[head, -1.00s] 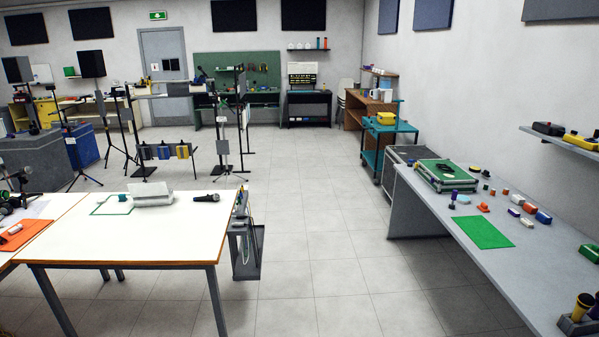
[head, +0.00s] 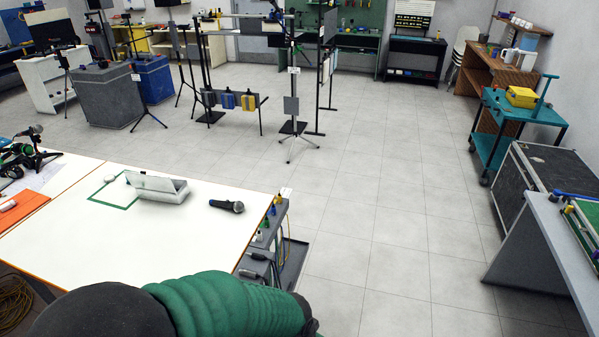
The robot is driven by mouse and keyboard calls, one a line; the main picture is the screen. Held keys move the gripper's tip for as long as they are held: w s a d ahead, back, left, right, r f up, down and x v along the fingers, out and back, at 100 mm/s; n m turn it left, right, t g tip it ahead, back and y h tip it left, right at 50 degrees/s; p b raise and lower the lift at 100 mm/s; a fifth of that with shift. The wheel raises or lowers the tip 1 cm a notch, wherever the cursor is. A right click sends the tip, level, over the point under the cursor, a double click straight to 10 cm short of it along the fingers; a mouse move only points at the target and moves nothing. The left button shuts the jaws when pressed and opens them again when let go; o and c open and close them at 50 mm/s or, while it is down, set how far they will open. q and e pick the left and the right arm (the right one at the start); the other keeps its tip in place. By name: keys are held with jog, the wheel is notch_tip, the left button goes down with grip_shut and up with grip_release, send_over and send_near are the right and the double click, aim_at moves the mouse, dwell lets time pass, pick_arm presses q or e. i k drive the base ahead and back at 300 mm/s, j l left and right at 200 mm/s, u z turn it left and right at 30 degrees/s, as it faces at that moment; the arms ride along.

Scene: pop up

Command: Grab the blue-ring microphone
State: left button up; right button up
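A dark handheld microphone (head: 228,206) lies on its side on the white table (head: 190,246), near the table's right edge. Its rounded head points right, and a hint of blue shows on it, but it is too small to make out a ring clearly. Another microphone (head: 34,131) sits on a small stand at the far left of the table, with green-marked dark gear beside it. Neither of my grippers is in view, and nothing is seen touching the microphone.
A white-grey case (head: 160,188) stands left of the microphone, next to a green outline (head: 101,199). A rack (head: 272,235) with cables stands against the table's right side. Tiled floor (head: 390,240) is open to the right. A large green ribbed and black shape blocks the bottom.

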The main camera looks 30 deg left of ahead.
aim_at(238, 206)
jog(key=i+u, duration=0.15)
jog(key=i, duration=0.3)
jog(key=i+l+u, duration=0.15)
jog(key=i, duration=0.25)
jog(key=i+l+u, duration=0.15)
jog(key=i, duration=0.25)
jog(key=i+u, duration=0.2)
jog(key=u, duration=0.3)
jog(key=i+u, duration=0.2)
jog(key=u, duration=0.25)
jog(key=i+l+u, duration=0.1)
jog(key=u, duration=0.4)
jog(key=i+l+u, duration=0.2)
jog(key=u, duration=0.25)
jog(key=i+l+u, duration=0.15)
jog(key=u, duration=0.35)
jog(key=i+l+u, duration=0.15)
jog(key=u, duration=0.25)
jog(key=i+l+u, duration=0.15)
jog(key=u, duration=0.25)
jog(key=i+l+u, duration=0.1)
jog(key=l+u, duration=0.3)
